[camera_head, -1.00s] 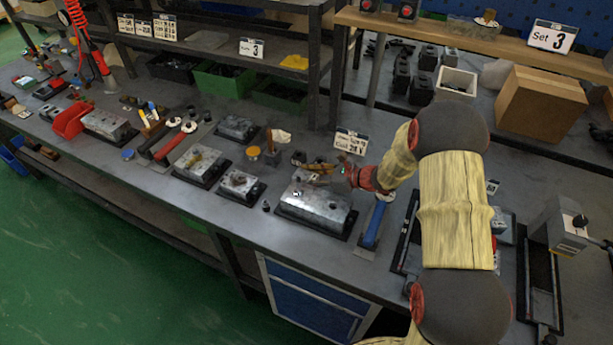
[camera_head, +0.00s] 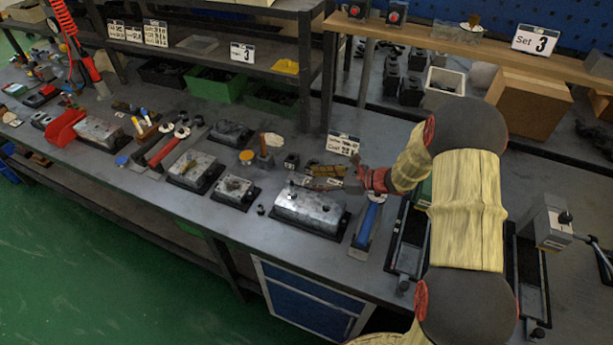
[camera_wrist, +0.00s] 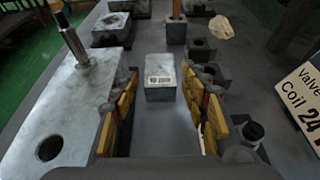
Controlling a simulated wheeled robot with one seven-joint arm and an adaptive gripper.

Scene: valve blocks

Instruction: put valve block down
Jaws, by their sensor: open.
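A small grey valve block (camera_wrist: 160,78) with a white label stands between and just past my fingertips in the wrist view. It appears to rest on the grey bench, with gaps between it and both fingers. My gripper (camera_wrist: 158,92), with yellow-brown finger pads, is open around its near end. In the head view my gripper (camera_head: 318,178) is low over the bench, behind a large metal block (camera_head: 308,210). I cannot make out the labelled block there.
The large metal block with an upright pin (camera_wrist: 75,40) stands close on the left in the wrist view. Small dark blocks (camera_wrist: 203,48) and a black knob (camera_wrist: 252,132) stand close on the right. A sign (camera_head: 343,144) is behind my gripper; a blue-handled tool (camera_head: 367,225) lies right.

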